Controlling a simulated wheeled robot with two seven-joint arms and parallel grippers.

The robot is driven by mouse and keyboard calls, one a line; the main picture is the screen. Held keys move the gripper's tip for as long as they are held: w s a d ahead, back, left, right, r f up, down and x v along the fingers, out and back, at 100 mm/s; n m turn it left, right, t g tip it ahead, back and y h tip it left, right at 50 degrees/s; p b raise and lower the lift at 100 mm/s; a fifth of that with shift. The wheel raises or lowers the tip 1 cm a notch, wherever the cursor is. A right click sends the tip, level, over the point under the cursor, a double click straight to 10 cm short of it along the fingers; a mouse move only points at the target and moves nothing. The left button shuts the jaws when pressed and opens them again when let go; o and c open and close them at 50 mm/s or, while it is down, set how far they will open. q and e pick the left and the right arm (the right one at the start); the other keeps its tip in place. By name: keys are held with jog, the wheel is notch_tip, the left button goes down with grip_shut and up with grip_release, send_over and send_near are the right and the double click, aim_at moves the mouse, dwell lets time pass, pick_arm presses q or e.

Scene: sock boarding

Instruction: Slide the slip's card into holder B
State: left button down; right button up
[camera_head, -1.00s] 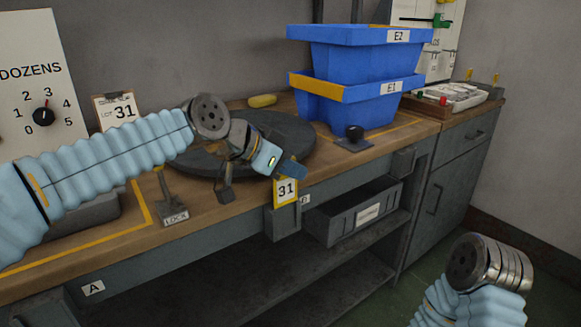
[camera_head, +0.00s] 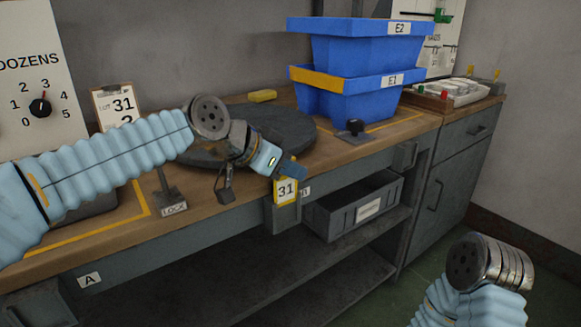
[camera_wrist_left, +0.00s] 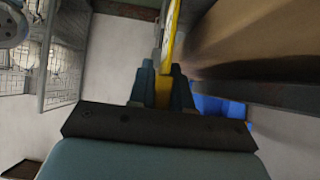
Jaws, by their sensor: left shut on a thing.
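My left gripper (camera_head: 288,169) is shut on a yellow-edged card (camera_head: 286,191) marked 31, which hangs down at the bench's front edge. In the left wrist view the card's yellow edge (camera_wrist_left: 167,50) stands between the fingers (camera_wrist_left: 163,88). Just below it, a grey holder (camera_head: 283,216) is fixed to the bench front. Its small label (camera_head: 306,192) is partly covered by the card, so its letter is unclear. The card's lower end meets the holder's top in the picture; whether it is inside I cannot tell. The slip (camera_head: 119,106) on a clipboard reads 31. My right gripper is not in view.
A label A (camera_head: 90,280) marks the bench's left front. A dark round turntable (camera_head: 285,135) lies behind my left gripper. Blue crates (camera_head: 345,95) stand stacked behind it to the right. A post marked LOCK (camera_head: 170,195) stands near the front edge. A grey bin (camera_head: 350,215) sits below.

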pick_arm(q)
jog(key=shift+f+b, duration=0.85)
jog(key=shift+f, duration=0.2)
jog(key=c, duration=1)
grip_release()
jog(key=shift+r, duration=0.1)
jog(key=shift+a, duration=0.1)
jog(key=v, duration=1.3)
jog(key=shift+s+r, duration=0.35)
